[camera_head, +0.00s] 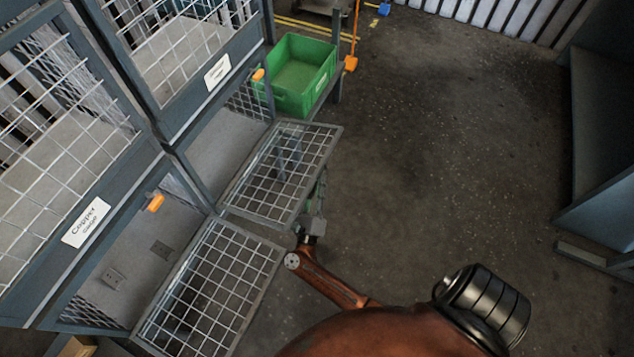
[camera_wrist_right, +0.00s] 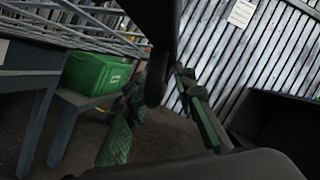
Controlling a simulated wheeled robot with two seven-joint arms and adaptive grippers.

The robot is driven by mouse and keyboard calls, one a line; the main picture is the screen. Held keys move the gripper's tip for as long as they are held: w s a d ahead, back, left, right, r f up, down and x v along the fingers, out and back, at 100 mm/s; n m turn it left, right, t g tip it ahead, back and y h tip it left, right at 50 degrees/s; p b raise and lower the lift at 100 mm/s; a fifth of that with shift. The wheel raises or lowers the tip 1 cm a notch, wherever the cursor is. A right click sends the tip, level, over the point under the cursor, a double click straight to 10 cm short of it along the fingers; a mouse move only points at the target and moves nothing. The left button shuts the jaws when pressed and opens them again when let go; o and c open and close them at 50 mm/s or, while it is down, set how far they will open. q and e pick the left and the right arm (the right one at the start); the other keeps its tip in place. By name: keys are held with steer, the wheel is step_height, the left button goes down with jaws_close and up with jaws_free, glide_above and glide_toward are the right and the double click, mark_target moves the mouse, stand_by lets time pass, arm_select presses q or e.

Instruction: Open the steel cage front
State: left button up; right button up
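Two wire-mesh cage fronts hang out, tilted down, from the lower openings of the grey rack: a farther front (camera_head: 282,172) and a nearer front (camera_head: 212,290). Both compartments behind them are open. A label (camera_head: 217,71) above the farther opening is too small to read; the nearer label (camera_head: 86,222) reads "Copper". My right gripper (camera_head: 319,195) is beside the outer edge of the farther front, partly hidden by it; contact cannot be told. In the right wrist view its green-padded fingers (camera_wrist_right: 160,95) are apart with nothing between them. My left gripper is not in view.
Orange latches (camera_head: 155,202) sit on the rack frame. A green bin (camera_head: 300,75) stands on a low stand beyond the farther front and also shows in the wrist view (camera_wrist_right: 96,73). A dark cabinet (camera_head: 605,130) stands at right. The floor between is clear.

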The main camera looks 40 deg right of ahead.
steer(key=v, duration=0.7)
steer(key=shift+s+a, duration=0.2)
steer(key=shift+a+f, duration=0.1)
steer(key=shift+f, duration=0.05)
